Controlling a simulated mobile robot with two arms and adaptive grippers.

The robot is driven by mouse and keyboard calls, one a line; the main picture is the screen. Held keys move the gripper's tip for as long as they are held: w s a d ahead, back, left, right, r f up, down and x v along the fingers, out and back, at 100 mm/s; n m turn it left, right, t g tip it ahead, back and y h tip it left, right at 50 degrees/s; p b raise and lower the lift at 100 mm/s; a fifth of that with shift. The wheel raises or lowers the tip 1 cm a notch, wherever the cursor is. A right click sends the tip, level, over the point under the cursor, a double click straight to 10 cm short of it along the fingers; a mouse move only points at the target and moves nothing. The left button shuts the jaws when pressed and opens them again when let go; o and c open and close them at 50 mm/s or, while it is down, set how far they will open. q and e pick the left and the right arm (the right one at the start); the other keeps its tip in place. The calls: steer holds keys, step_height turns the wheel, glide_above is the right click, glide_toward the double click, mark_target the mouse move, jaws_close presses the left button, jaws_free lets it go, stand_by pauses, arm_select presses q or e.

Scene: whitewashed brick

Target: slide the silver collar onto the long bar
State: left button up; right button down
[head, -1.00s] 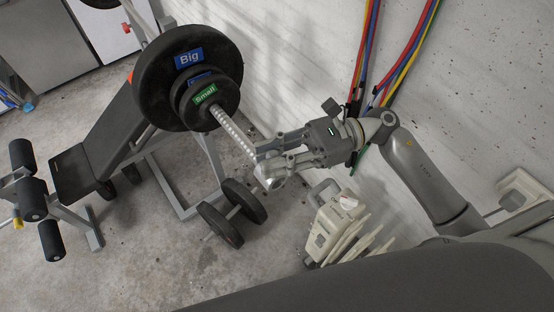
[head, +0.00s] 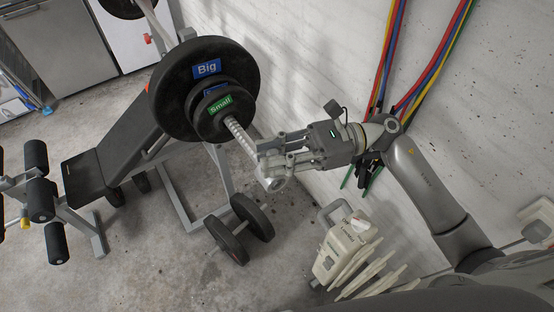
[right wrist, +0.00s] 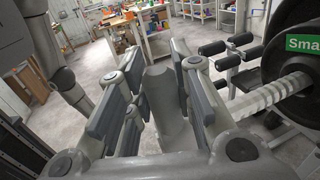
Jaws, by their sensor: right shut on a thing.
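The long bar (head: 240,136) is a bright ribbed metal sleeve that sticks out from the loaded plates and slants down to the right. My right gripper (head: 268,161) is at its free end and shut on the silver collar (head: 273,180), a shiny metal piece. In the right wrist view the collar (right wrist: 165,108) is a grey cylindrical part between the fingers, and the bar (right wrist: 272,92) runs in from the right behind a finger. Fingers hide where collar and bar meet, so I cannot tell whether the collar is around the bar tip. My left gripper is not in view.
A big black plate (head: 173,88) and a green-labelled small plate (head: 224,124) sit on the bar. A bench (head: 110,143) stands left, a dumbbell (head: 228,241) lies below, and a pale ribbed object (head: 345,250) stands lower right. The white wall is close behind my gripper.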

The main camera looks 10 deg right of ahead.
steer(key=shift+w+a+b, duration=0.4)
steer(key=shift+w+b, duration=0.35)
steer(key=shift+w, duration=0.4)
steer(key=shift+w+a+b, duration=0.45)
steer(key=shift+w+b, duration=0.25)
steer(key=shift+w, duration=0.5)
steer(key=shift+w+a+b, duration=0.4)
steer(key=shift+w+b, duration=0.35)
steer(key=shift+w, duration=0.4)
steer(key=shift+w+a+b, duration=0.5)
steer(key=shift+w+b, duration=0.45)
steer(key=shift+w, duration=0.35)
steer(key=shift+w+a+b, duration=0.45)
steer(key=shift+w+b, duration=0.45)
steer(key=shift+w, duration=0.4)
steer(key=shift+w+a+b, duration=0.5)
steer(key=shift+w+b, duration=0.45)
steer(key=shift+w, duration=0.35)
steer(key=c, duration=1.2)
jaws_free()
steer(key=d, duration=1.2)
steer(key=shift+w, duration=0.2)
